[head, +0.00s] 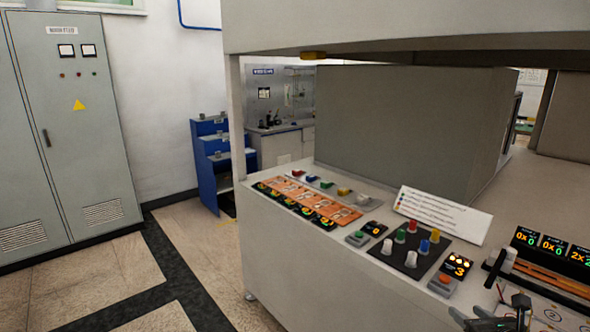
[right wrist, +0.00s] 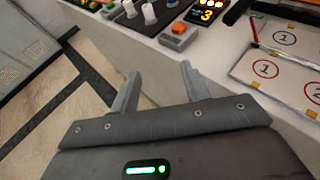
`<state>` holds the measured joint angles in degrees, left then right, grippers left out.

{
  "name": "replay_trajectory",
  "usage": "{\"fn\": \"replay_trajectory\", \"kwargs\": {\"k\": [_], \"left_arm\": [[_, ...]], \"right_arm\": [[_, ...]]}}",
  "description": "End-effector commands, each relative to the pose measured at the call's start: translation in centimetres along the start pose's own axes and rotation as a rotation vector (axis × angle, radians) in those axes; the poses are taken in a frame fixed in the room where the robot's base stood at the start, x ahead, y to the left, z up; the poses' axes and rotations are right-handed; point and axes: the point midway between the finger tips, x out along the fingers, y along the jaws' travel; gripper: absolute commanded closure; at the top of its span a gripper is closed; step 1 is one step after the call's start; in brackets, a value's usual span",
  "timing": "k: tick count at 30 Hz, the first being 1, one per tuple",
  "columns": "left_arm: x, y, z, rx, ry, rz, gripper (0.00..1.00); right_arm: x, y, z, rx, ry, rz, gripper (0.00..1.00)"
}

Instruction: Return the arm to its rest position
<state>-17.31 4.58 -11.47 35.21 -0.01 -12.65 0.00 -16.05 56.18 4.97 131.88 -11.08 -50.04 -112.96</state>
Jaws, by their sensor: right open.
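My right gripper (head: 492,318) shows at the bottom right of the head view, by the front edge of the grey bench (head: 300,260). In the right wrist view its two fingers (right wrist: 160,92) are spread apart with nothing between them. They point toward the bench's front side and the floor beside it. My left gripper is in neither view.
The bench top holds a black panel with coloured knobs (head: 411,248), an orange button box (head: 443,283), an orange strip (head: 305,200) and lit displays (head: 552,246). A white sheet with numbered circles (right wrist: 290,55) lies near the gripper. A grey cabinet (head: 75,130) stands left; floor between is clear.

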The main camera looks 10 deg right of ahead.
Motion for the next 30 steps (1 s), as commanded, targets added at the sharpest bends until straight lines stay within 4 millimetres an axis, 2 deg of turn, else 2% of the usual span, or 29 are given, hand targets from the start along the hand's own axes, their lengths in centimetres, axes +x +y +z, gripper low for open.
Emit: {"fn": "replay_trajectory", "kwargs": {"k": [4,8,14,20,24,27,30], "left_arm": [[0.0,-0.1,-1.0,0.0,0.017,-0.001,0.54],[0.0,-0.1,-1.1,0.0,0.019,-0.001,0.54],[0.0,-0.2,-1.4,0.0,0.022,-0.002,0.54],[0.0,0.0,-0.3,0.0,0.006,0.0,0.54],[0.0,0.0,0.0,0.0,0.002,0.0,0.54],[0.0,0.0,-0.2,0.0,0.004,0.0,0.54],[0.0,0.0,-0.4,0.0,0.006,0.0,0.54]], "right_arm": [[-0.1,0.9,-2.2,0.154,0.038,-0.013,0.54],[-0.3,1.6,-4.1,0.305,0.071,-0.034,0.54],[-1.5,2.7,-8.5,0.644,0.142,-0.106,0.54],[-4.0,5.1,-14.6,1.145,0.233,-0.257,0.54],[-7.2,8.1,-20.0,1.624,0.295,-0.46,0.54],[-9.6,10.2,-22.9,1.921,0.311,-0.627,0.54],[-11.7,12.2,-25.0,2.156,0.308,-0.784,0.54]]}}
